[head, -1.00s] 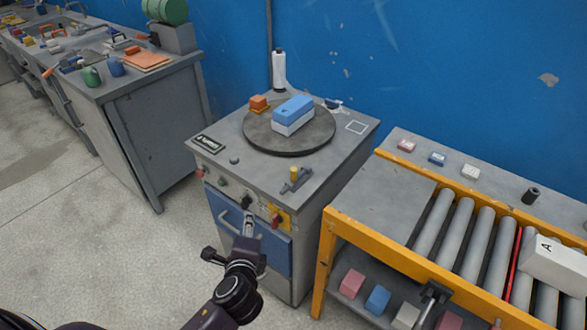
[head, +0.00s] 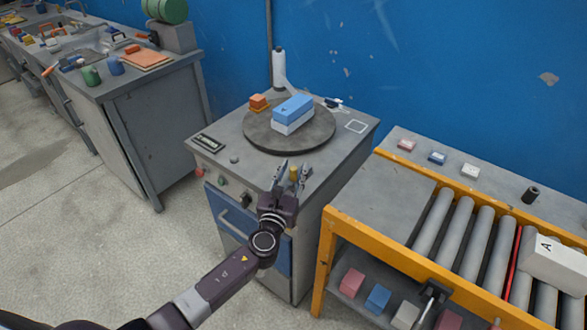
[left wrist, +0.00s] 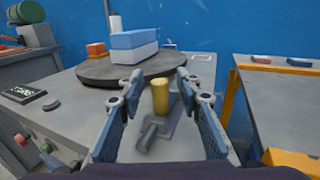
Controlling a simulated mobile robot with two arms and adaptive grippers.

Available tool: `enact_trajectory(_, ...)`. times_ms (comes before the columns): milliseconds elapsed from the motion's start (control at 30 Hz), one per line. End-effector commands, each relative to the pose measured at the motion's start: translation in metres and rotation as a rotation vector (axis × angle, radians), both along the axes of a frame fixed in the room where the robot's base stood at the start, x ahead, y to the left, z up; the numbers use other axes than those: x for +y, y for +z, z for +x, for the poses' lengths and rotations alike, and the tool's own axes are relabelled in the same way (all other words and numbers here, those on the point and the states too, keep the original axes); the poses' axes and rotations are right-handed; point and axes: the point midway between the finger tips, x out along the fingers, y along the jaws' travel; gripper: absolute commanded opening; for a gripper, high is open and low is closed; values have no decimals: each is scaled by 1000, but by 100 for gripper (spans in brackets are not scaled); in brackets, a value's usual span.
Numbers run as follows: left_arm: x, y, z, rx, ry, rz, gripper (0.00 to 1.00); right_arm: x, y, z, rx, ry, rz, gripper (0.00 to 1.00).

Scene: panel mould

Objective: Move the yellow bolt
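The yellow bolt (left wrist: 161,94) stands upright on a small grey bracket (left wrist: 157,130) at the front right of the grey cabinet top (left wrist: 60,125). It also shows in the head view (head: 293,173), partly hidden by my gripper. My left gripper (head: 292,170) is open, its two fingers on either side of the bolt. In the left wrist view the fingers (left wrist: 158,98) stand well apart, with gaps between them and the bolt. My right gripper is not clearly in view.
Behind the bolt is a round dark turntable (head: 290,149) carrying a blue and white block (head: 293,113) and an orange block (head: 258,102). A yellow-framed roller conveyor (head: 372,243) stands to the right. A workbench (head: 150,100) stands at the left.

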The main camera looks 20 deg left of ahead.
Motion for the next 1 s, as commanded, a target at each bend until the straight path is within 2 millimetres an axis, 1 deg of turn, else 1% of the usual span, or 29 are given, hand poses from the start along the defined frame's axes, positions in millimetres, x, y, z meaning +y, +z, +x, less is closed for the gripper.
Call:
enact_trajectory(100,0,0,6,0,1,0,32,0,0,0,0,0,0,40)
enact_trajectory(367,1,0,7,0,1,-2,32,0,0,0,0,1,0,40)
enact_trajectory(600,1,0,7,0,1,-2,6,0,0,0,0,0,1,40)
enact_trajectory(667,1,0,7,0,1,-2,0,0,0,0,0,0,1,40)
enact_trajectory(1000,0,0,8,0,1,-2,0,1,-1,0,0,0,1,40)
